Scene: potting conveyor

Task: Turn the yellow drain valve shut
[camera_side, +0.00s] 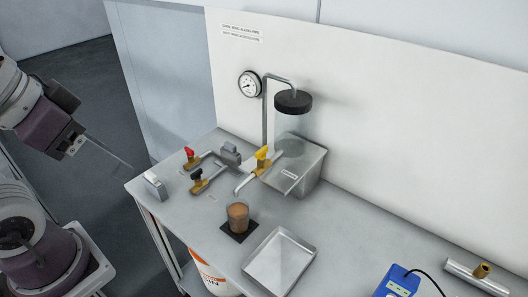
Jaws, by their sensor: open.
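The drain valve has a yellow handle (262,153) on a brass body. It sits on a short metal spout at the left side of a steel tank (308,175). The handle stands up from the body; its exact angle to the pipe is hard to tell. The spout slants down toward the front left, and I cannot tell whether anything flows from it. My gripper (98,153) is at the far left, off the bench's left edge and well away from the valve. It is open and empty, with its fingers only thinly visible.
A red-handled valve (189,153) and a black-handled valve (197,174) stand on pipes left of the yellow one. A brown-filled cup (238,216) stands in front on a black pad. A shower head (293,101) overhangs the tank. A shallow tray (279,262) lies at the front.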

